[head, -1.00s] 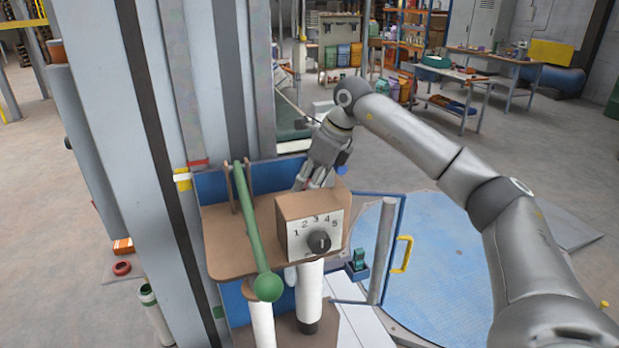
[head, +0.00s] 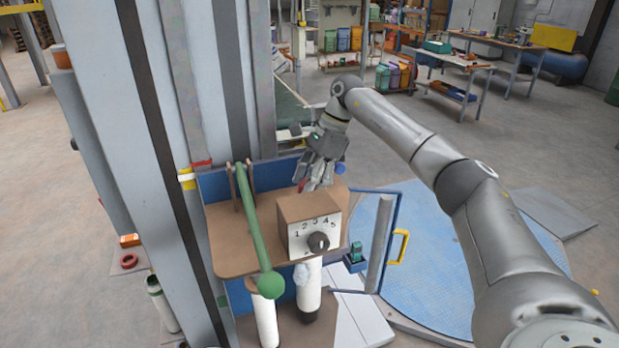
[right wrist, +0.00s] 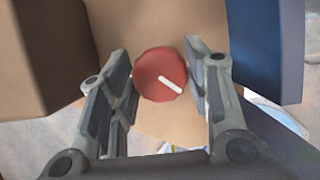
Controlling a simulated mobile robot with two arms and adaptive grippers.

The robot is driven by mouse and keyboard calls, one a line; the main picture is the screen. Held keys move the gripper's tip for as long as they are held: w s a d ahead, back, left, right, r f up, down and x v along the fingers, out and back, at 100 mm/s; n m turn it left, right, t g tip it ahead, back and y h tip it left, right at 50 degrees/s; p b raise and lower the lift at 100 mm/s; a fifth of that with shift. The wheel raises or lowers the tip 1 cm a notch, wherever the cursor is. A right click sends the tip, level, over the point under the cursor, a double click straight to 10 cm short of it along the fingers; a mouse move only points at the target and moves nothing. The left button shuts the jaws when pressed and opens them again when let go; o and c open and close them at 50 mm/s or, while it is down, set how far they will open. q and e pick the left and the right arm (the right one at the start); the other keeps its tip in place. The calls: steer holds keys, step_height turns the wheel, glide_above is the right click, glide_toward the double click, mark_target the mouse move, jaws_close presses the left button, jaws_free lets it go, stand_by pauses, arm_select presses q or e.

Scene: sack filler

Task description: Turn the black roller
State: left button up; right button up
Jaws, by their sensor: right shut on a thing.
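A black knob (head: 318,242) sits on a brown box (head: 309,207) whose white face carries the numbers 1 to 5. A white upright cylinder (head: 308,280) below it has a dark lower end (head: 309,316); I cannot tell which of these is the black roller. My right gripper (head: 315,184) is behind the box, over the brown shelf. In the right wrist view, its fingers (right wrist: 158,60) are shut on the sides of a round red knob (right wrist: 160,76) with a white mark. The red knob is mostly hidden in the head view. My left gripper is not in view.
A green lever (head: 254,229) with a ball end slants across the brown shelf (head: 227,240) left of the box. Grey columns (head: 150,130) stand close on the left. A blue gate with a yellow handle (head: 400,246) and a blue round platform (head: 430,260) lie to the right.

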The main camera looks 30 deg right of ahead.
steer(key=shift+w+d+r+n, duration=0.1)
steer(key=shift+r+n, duration=0.15)
steer(key=shift+n, duration=0.05)
steer(key=o, duration=0.9)
steer(key=shift+o, duration=0.4)
steer(key=shift+f, duration=0.2)
